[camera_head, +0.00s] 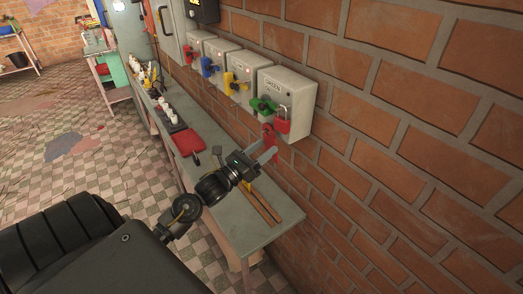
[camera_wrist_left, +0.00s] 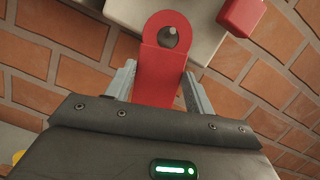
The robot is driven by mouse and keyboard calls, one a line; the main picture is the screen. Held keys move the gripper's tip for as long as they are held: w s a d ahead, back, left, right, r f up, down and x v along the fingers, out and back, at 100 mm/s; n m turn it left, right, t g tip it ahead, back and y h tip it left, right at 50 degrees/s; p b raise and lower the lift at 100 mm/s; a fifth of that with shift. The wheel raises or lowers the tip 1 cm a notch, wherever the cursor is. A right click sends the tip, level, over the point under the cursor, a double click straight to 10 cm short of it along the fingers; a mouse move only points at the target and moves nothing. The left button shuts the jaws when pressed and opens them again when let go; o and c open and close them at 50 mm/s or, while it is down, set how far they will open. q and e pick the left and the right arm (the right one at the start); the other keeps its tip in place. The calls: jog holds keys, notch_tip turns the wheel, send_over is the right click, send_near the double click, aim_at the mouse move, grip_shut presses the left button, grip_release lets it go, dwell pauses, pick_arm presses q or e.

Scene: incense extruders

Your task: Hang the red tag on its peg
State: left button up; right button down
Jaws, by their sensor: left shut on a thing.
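My left gripper (camera_head: 262,158) is shut on the red tag (camera_head: 269,137), just below the rightmost grey box (camera_head: 287,90) on the brick wall. In the left wrist view, the tag (camera_wrist_left: 160,75) stands up between my left fingers (camera_wrist_left: 158,88), with its ring end up. A dark grey round-ended peg (camera_wrist_left: 169,37) shows inside the tag's hole. I cannot tell whether the peg passes through the hole or lies behind it. A red padlock (camera_head: 283,122) hangs on that box beside the tag; it also shows in the left wrist view (camera_wrist_left: 241,15). My right gripper is not in view.
More grey boxes with yellow (camera_head: 235,82), blue (camera_head: 209,66) and red (camera_head: 189,54) handles line the wall to the left. Below is a narrow grey bench (camera_head: 232,215) with a red pouch (camera_head: 187,142), white-capped items (camera_head: 169,112) and wooden strips (camera_head: 263,207).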

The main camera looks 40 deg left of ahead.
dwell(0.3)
pick_arm(q)
jog(key=o, duration=1.1)
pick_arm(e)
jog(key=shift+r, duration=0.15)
